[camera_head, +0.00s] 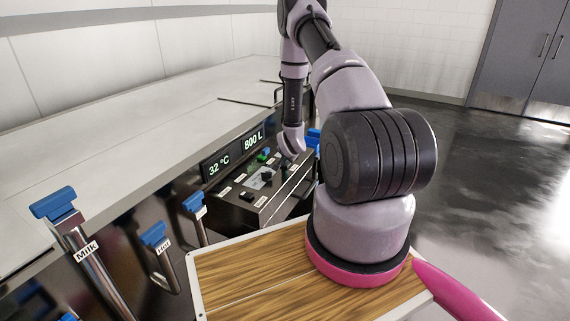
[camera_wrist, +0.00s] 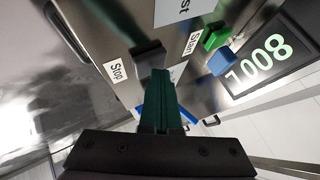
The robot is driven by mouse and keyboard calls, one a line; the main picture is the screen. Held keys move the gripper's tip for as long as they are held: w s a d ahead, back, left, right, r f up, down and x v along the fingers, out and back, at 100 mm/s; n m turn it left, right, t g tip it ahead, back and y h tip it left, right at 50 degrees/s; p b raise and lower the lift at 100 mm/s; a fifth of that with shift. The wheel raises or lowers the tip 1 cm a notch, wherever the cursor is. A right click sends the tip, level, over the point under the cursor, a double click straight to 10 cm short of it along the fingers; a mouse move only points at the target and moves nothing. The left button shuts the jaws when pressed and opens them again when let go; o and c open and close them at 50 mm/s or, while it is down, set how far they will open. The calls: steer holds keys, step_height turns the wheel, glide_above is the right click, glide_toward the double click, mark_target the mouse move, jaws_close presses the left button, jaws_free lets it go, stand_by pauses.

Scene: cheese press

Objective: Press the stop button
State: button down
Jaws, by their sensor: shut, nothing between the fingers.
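My gripper (camera_wrist: 160,74) is shut and empty, its dark green fingers pressed together and pointing at the control panel. A dark block-shaped button (camera_wrist: 148,53) shows just beyond the fingertips, beside the "Stop" label (camera_wrist: 116,70). The fingers cover part of the area around it, and I cannot tell whether they touch it. A green button (camera_wrist: 215,36) stands beside the "Start" label (camera_wrist: 192,43), and a blue button (camera_wrist: 222,62) is near it. In the head view, my arm reaches down over the right part of the control panel (camera_head: 228,198); the stop button is not clear there.
Blue-handled taps (camera_head: 53,203), one labelled Milk, stand along the vat's front at left. A long pale vat top (camera_head: 120,130) lies behind. Open floor (camera_head: 480,190) is at right.

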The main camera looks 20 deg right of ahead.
mark_target(285, 164)
steer(key=shift+r, duration=0.7)
steer(key=shift+r, duration=2.5)
